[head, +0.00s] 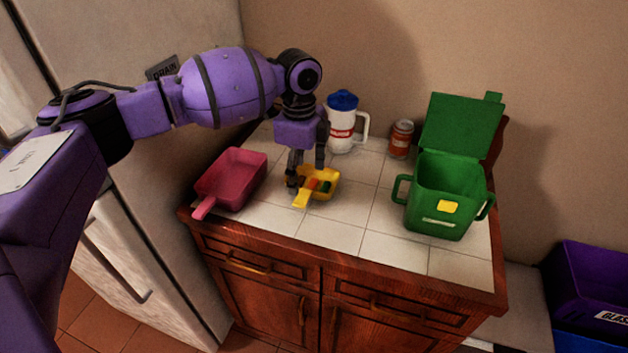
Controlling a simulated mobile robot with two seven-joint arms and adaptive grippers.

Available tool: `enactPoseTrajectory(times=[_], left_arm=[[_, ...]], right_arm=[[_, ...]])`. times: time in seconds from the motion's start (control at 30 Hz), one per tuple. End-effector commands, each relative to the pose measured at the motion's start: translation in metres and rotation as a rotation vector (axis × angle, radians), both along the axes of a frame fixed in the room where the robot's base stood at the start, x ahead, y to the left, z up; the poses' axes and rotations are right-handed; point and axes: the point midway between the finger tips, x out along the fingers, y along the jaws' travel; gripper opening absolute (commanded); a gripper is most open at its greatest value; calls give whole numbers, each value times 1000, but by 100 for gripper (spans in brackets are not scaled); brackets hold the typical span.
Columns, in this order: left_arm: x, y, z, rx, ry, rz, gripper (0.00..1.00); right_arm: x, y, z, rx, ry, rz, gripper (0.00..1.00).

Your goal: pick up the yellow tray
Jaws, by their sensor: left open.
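The yellow tray (331,188) lies on the white tiled counter, near its middle, with its handle toward the front left. Several small coloured items, orange and green among them, lie in it. My left gripper (306,181) reaches down from above at the tray's left and back side. Its fingers are apart, and one finger is close to the tray's left edge. I cannot tell whether the fingers touch the tray. The gripper hides part of the tray's back left. My right gripper is not in view.
A pink tray (232,178) lies close on the left. A white jug with a blue lid (341,124) and an orange-brown can (401,139) stand behind. A green bin (446,196) with an open lid stands right. The front middle of the counter (330,236) is clear.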

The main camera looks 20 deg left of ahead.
Motion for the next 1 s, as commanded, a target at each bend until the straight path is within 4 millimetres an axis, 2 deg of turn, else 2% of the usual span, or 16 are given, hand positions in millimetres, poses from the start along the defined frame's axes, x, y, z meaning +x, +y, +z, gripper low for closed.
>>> enactPoseTrajectory(times=[0.03, 0.13, 0.4, 0.53, 0.73, 1.0], left_arm=[[-1, 0, -8, 0, 2, 0, 69], [-1, 0, -18, 1, 2, 0, 69], [-1, -1, -56, 1, 1, 1, 69], [-1, -2, -64, -1, 0, 0, 69], [-1, -2, -65, 0, 0, 0, 69], [-1, -1, -65, 0, 0, 1, 33]], right_arm=[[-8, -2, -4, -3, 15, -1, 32], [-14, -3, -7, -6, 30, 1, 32], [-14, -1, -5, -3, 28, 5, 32], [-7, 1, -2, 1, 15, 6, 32], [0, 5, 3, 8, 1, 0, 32], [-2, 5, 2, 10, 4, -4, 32]])
